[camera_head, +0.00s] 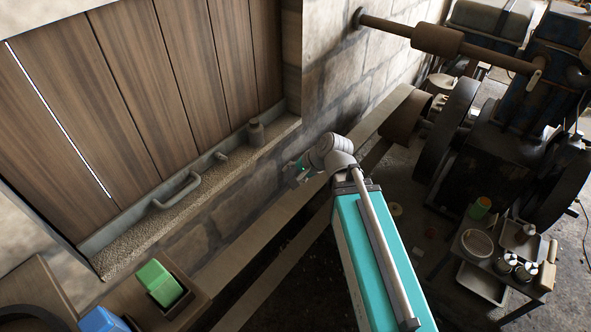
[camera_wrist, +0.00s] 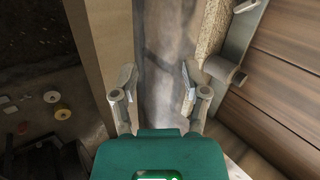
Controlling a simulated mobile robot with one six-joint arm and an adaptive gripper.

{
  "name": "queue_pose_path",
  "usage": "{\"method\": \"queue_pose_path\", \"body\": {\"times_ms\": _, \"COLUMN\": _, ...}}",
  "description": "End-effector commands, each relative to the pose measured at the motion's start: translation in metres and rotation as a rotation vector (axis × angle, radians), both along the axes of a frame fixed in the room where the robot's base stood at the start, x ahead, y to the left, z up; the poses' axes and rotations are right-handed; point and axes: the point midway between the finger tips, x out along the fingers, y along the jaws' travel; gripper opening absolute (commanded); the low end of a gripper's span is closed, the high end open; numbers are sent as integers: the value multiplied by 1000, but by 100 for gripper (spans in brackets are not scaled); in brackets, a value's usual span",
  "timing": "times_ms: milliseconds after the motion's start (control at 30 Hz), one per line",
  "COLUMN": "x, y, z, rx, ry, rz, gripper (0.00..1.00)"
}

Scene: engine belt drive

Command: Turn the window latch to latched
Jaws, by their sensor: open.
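The wooden window shutter (camera_head: 140,95) fills the upper left of the head view. Its grey bottom rail (camera_head: 120,217) carries a curved pull handle (camera_head: 178,191) and a small grey lever (camera_head: 221,157), which looks like the latch. Whether it is turned to latched I cannot tell. A lever-like grey part (camera_wrist: 245,5) is cut off at the top of the wrist view. My gripper (camera_head: 294,173) is right of the shutter, apart from the lever. In the wrist view my gripper (camera_wrist: 155,88) has its fingers wide apart, with nothing between them.
A grey cylinder (camera_head: 256,133) stands at the sill's right end; it also shows in the wrist view (camera_wrist: 225,71), right of my fingers. The rough sill (camera_head: 150,237) juts from the stone wall (camera_head: 335,75). Green (camera_head: 160,283) and blue (camera_head: 103,320) blocks are lower left. Engine machinery (camera_head: 510,150) stands right.

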Motion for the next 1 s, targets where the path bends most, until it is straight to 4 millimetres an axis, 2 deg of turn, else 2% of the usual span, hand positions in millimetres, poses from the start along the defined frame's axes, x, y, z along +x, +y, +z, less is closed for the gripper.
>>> {"method": "queue_pose_path", "body": {"times_ms": 667, "x": -4, "y": -11, "z": -1, "rx": -56, "ry": -3, "rz": 40, "gripper": 59}}
{"method": "queue_pose_path", "body": {"times_ms": 867, "x": -16, "y": -41, "z": -14, "rx": -207, "ry": 3, "rz": 150, "gripper": 59}}
{"method": "queue_pose_path", "body": {"times_ms": 1000, "x": -31, "y": -76, "z": -24, "rx": -366, "ry": 31, "rz": 279, "gripper": 59}}
